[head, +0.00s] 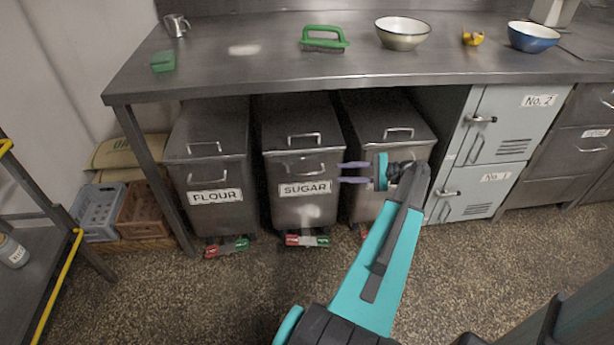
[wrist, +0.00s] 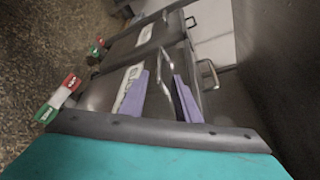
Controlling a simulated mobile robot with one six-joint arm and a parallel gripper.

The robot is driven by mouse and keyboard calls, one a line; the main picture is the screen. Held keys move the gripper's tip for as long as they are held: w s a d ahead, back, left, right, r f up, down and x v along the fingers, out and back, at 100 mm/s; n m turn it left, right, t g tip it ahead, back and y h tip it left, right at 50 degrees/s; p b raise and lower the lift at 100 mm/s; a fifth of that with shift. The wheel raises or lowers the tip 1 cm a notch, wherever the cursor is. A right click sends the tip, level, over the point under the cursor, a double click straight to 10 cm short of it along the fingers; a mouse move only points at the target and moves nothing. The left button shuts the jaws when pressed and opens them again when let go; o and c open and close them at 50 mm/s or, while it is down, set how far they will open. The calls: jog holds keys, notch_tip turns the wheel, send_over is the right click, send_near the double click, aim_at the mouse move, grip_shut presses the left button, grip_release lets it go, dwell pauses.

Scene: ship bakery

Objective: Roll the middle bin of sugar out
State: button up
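The middle bin (head: 290,205), grey metal and labelled SUGAR, stands under the counter between two similar bins. It has a front bar handle (head: 301,169) above its label, a lid handle (head: 303,138), and a red and green pedal (head: 307,240) at its foot. My gripper (head: 341,173) is open and empty, its purple fingers just right of the sugar bin's front. In the wrist view the fingers (wrist: 160,76) stand apart, with the front handle (wrist: 166,72) just beyond their tips. I cannot tell whether they touch it.
The FLOUR bin (head: 205,165) stands to the left. A third bin (head: 365,130), partly hidden by my arm, stands to the right. The steel counter (head: 270,65) overhangs all three. Crates (head: 142,212) and a yellow-edged rack (head: 70,260) are at left. The speckled floor (head: 220,300) in front is clear.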

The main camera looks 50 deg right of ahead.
aim_at(307, 174)
jog(key=shift+w+a, duration=0.1)
jog(key=shift+b+x, duration=0.7)
jog(key=shift+x, duration=6.1)
grip_shut()
jog(key=shift+a+f, duration=0.1)
jog(key=shift+a, duration=0.05)
